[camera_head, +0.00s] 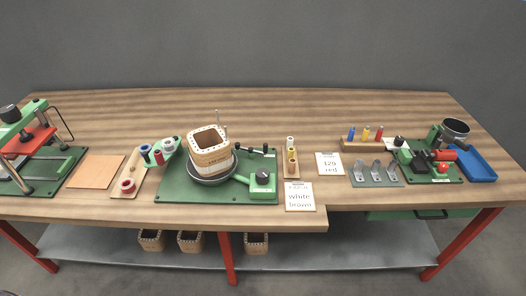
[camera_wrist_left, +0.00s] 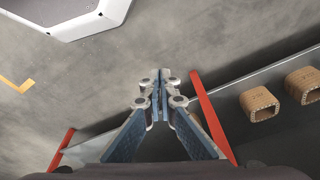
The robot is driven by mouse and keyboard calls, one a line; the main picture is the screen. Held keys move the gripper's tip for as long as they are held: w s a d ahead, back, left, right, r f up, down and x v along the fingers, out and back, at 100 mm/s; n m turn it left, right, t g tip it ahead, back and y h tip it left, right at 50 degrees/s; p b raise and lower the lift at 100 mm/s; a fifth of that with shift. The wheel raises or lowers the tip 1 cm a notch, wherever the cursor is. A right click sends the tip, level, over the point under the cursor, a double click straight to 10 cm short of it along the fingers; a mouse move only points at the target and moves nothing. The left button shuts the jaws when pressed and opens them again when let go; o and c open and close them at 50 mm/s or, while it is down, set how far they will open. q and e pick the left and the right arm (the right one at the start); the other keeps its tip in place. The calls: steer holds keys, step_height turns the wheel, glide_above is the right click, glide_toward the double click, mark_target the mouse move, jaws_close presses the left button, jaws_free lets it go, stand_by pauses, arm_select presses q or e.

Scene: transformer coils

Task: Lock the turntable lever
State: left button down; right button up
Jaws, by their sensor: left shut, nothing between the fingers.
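The turntable (camera_head: 206,176) is a dark round plate on a green base board (camera_head: 180,191), left of the middle of the table in the head view. A wooden coil former (camera_head: 210,158) stands upright on it. A green block with a black knob (camera_head: 263,184) sits at the plate's right. A thin dark lever-like piece (camera_head: 250,149) lies behind it; I cannot tell which part is the lock lever. My left gripper (camera_wrist_left: 161,88) is shut and empty in the left wrist view, over the floor beside the red table legs. Neither gripper shows in the head view.
A red and green press (camera_head: 30,140) stands at the far left. Spools (camera_head: 128,186) and cards (camera_head: 299,196) lie beside the board. A winding tool board with a blue tray (camera_head: 475,165) is at the right. Wooden formers (camera_wrist_left: 259,103) stand on the lower shelf.

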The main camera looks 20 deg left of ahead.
mark_target(265, 149)
arm_select(q)
steer(key=w+a+r+m+t+p, duration=0.1)
steer(key=w+r+m+t, duration=0.2)
steer(key=r, duration=1.1)
steer(key=w+r+m+p, duration=0.1)
steer(key=w+r+m, duration=0.3)
steer(key=r, duration=1)
steer(key=w+d+r+m+t, duration=0.1)
steer(key=w+r+m+t, duration=0.3)
steer(key=w+r+m, duration=0.4)
steer(key=w+d+r+m+t, duration=0.1)
steer(key=w+r+m+t, duration=0.4)
steer(key=r+m, duration=0.5)
steer(key=shift+w+d+m, duration=0.25)
steer(key=shift+w+m, duration=1.15)
steer(key=shift+m, duration=2.9)
steer(key=x, duration=2)
steer(key=shift+a+r, duration=0.1)
steer(key=shift+a, duration=0.25)
